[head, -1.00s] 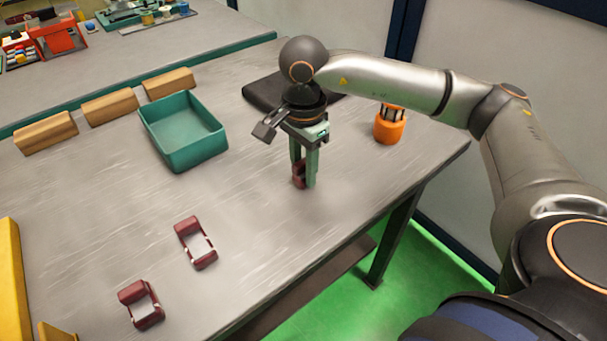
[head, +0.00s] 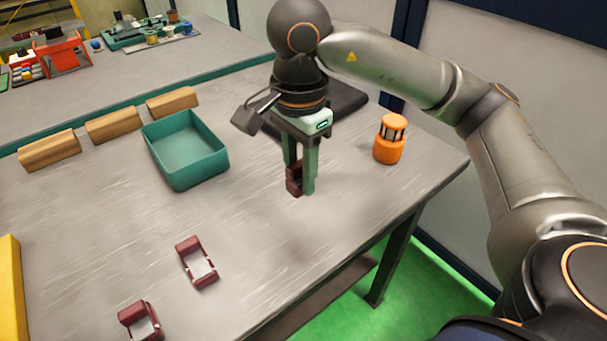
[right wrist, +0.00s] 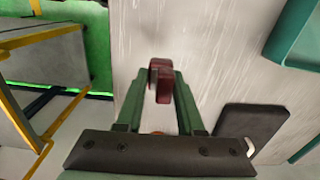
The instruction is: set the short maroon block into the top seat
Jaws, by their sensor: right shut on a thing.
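My right gripper (head: 299,190) points down over the right middle of the table and is shut on a small maroon block (head: 293,178). In the right wrist view the maroon block (right wrist: 161,80) sits between the green fingertips, above the grey tabletop. Two maroon U-shaped pieces with light middles lie at the front of the table: a farther one (head: 197,262) and a nearer one (head: 139,321), cut by the frame's bottom edge. I cannot tell which part is the top seat. My left gripper is not in view.
A teal bin (head: 187,150) stands left of the gripper, with wooden blocks (head: 113,126) in a row behind it. A black pad (head: 345,98) lies behind the gripper, and an orange lantern-like object (head: 390,139) stands right. A yellow piece (head: 10,290) is at the left edge. The table's middle is clear.

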